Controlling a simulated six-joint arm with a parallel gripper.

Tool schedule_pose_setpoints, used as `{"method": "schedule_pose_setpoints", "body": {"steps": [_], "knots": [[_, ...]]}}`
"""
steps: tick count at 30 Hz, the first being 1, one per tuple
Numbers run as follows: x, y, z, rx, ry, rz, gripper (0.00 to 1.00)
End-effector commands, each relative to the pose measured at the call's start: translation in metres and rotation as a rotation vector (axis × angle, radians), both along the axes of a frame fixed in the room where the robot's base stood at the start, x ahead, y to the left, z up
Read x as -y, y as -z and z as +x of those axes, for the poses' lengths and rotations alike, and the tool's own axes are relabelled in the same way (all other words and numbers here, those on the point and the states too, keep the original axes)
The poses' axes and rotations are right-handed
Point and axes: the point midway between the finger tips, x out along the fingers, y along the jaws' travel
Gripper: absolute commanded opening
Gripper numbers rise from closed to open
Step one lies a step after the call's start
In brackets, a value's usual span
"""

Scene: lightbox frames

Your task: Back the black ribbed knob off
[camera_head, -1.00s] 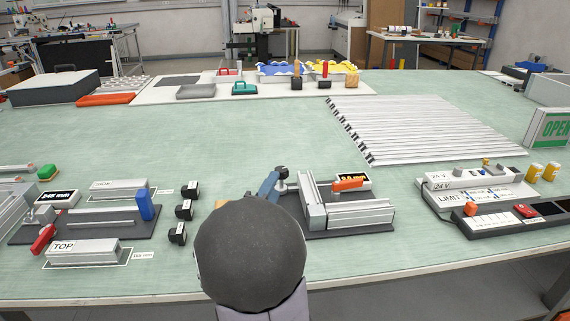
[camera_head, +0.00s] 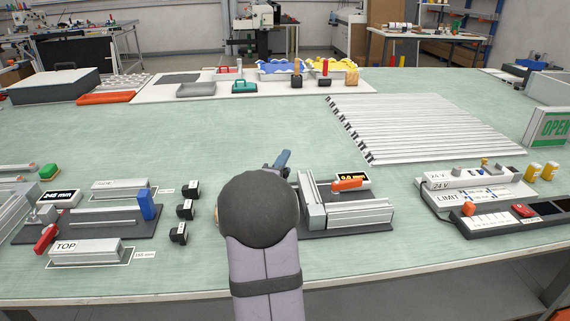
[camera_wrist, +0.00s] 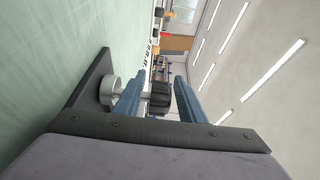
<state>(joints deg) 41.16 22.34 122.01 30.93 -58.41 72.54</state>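The black ribbed knob (camera_wrist: 160,99) shows in the wrist view, on a metal shaft next to a round silver collar (camera_wrist: 109,90). My gripper (camera_wrist: 157,80) has its two blue fingers apart, one on each side of the knob. Narrow gaps seem to show between fingers and knob, so it looks open. The left finger crosses in front of the shaft. In the head view, a blue finger of my gripper (camera_head: 281,160) shows beside the clamp fixture (camera_head: 316,213), and my dark wrist hides most of the knob area.
Several black knob-like parts (camera_head: 185,209) stand to the left.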

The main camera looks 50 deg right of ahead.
Motion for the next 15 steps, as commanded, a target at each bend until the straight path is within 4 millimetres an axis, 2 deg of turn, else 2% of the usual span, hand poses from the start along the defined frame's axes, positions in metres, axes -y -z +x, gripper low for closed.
{"method": "schedule_pose_setpoints", "body": {"steps": [12,13,15], "knots": [[0.0063,0.0002,0.0022,0.0,0.0,0.0,0.37],[0.0063,0.0002,0.0022,0.0,0.0,0.0,0.32],[0.0062,0.0002,0.0022,0.0,0.0,0.0,0.15]]}}
